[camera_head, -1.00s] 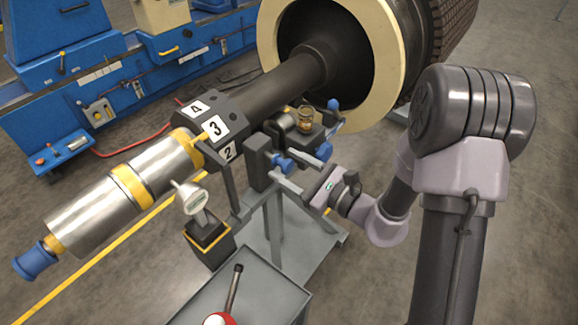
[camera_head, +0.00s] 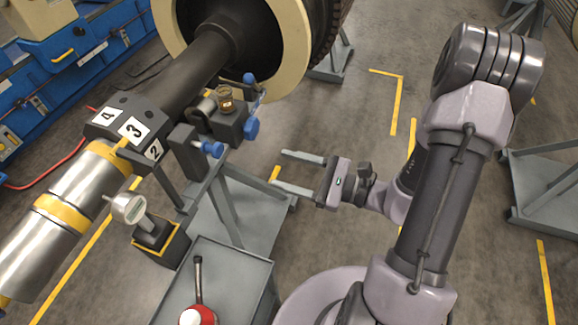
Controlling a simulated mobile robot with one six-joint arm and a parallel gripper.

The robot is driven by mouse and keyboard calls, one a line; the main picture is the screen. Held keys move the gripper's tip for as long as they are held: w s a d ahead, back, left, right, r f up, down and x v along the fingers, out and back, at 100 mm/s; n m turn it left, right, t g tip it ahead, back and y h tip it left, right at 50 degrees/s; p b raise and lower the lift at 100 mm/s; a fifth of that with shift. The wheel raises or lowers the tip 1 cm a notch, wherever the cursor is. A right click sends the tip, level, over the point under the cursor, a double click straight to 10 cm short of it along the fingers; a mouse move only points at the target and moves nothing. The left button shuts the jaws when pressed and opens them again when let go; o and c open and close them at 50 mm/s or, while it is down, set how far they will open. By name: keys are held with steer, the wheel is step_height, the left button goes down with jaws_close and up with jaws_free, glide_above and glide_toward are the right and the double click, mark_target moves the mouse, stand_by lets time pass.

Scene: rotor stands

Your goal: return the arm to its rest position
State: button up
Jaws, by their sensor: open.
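My gripper (camera_head: 294,171) is open and empty. Its two fingers point left, held above the grey floor to the right of the stand. My arm (camera_head: 436,190) is folded, with its elbow high at the upper right and the wrist hanging low in front of it. A gap of floor shows between the fingertips and the blue-knobbed fixture (camera_head: 222,122) at the rotor shaft. Nothing touches the gripper.
The rotor shaft (camera_head: 190,75) with numbered faces lies at upper left. Another grey stand (camera_head: 545,185) is at the right edge. Floor between is clear.

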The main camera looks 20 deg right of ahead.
stand_by(0.4)
steer(key=s+a+r+n+g+h, duration=0.3)
steer(key=s+a+n+g, duration=0.1)
steer(key=s+n+g, duration=0.25)
steer(key=s+a+r+n+g+h, duration=0.3)
steer(key=s+a+n+g, duration=0.25)
steer(key=n, duration=0.25)
steer(key=d+r+n+t+h, duration=0.3)
steer(key=d+r+t+h, duration=0.3)
steer(key=r, duration=0.1)
steer(key=shift+s+n+t, duration=0.25)
steer(key=shift+n+t, duration=0.1)
steer(key=shift+t, duration=0.05)
